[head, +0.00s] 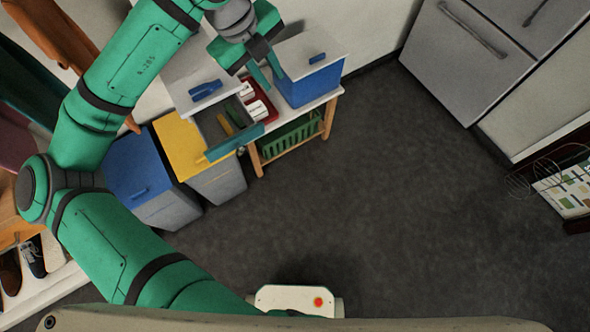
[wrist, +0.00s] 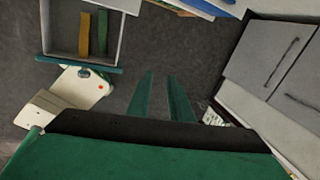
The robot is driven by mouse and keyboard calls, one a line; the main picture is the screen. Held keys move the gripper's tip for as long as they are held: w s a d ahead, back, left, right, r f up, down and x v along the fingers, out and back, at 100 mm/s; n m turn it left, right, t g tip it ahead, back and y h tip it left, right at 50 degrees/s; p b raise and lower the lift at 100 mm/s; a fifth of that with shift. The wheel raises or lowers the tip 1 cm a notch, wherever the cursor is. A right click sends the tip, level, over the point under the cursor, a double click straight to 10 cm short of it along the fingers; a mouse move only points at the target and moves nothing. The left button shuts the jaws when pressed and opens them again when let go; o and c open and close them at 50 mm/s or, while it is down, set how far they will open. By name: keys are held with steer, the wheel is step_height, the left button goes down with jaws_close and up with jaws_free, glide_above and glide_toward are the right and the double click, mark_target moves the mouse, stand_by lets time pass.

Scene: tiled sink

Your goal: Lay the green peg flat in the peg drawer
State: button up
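The peg drawer (head: 235,143) is pulled out, with a teal front and grey inside. It also shows at the upper left of the wrist view (wrist: 118,42). In it a yellow peg (wrist: 84,35) and a dull green peg (wrist: 102,32) lie flat, side by side and apart. In the head view the yellow peg (head: 225,124) shows clearly; the green one (head: 238,117) is small and partly shaded. My gripper (head: 268,76) is above and right of the drawer in the head view. Its two green fingers (wrist: 161,92) are apart with nothing between them.
A red tray (head: 270,112) with white pieces stands right of the drawer. Beside it is a blue box (head: 310,85) with a pale lid. A green basket (head: 290,138) sits on the shelf below. Blue and yellow-lidded bins (head: 215,180) stand at left. The floor at right is clear.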

steer(key=w+d+r+n+t+h, duration=0.1)
steer(key=w+d+n+t+h, duration=0.35)
steer(key=d, duration=0.65)
steer(key=w+d+r+n+t+h, duration=0.2)
steer(key=w+d+n+t+h, duration=0.3)
steer(key=d, duration=0.6)
steer(key=s+a+f+n+t+y, duration=0.3)
steer(key=s+f+n+y, duration=0.2)
steer(key=s+f+n, duration=0.4)
steer(key=s+a+f+n+t+y, duration=0.35)
steer(key=s+f+n+y, duration=0.2)
steer(key=f+n, duration=0.55)
steer(key=s+a+f+g, duration=0.1)
steer(key=s+a, duration=0.2)
steer(key=s, duration=0.6)
steer(key=s+a+f+m+y, duration=0.1)
steer(key=s+a+f, duration=0.1)
steer(key=s, duration=0.7)
steer(key=s+a+f+m+g, duration=0.1)
steer(key=s+a+f, duration=0.1)
steer(key=s, duration=0.7)
steer(key=shift+a+g+y, duration=0.3)
steer(key=shift+a+y, duration=0.1)
steer(key=shift+a, duration=0.45)
steer(key=shift+s+f, duration=0.1)
